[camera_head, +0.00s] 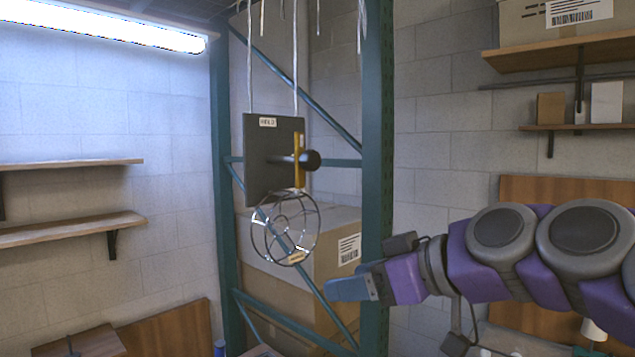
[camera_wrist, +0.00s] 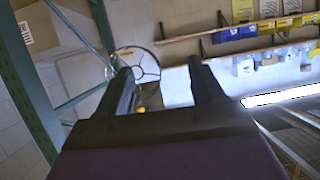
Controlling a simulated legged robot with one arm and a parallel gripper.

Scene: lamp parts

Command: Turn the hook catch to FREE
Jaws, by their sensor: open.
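A dark square plate (camera_head: 258,178) hangs on two pale cords under the top of the rack. A small label at its top appears to read HELD. The hook catch, a yellow bar (camera_head: 298,152) with a dark round knob (camera_head: 311,160), sits on the plate's right side, with the bar upright. A round wire lamp cage (camera_head: 285,228) hangs just below it. My gripper (camera_head: 345,289) is below and right of the cage, apart from it. In the wrist view, my gripper (camera_wrist: 162,74) is open and empty, with the wire cage (camera_wrist: 146,57) beyond its left finger.
A green rack post (camera_head: 376,150) stands between the plate and my arm's links. A cardboard box (camera_head: 335,255) is behind the cage. Wall shelves (camera_head: 70,230) are on the left, and more shelves (camera_head: 575,52) with boxes are at the upper right. Open air lies around the cage's front.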

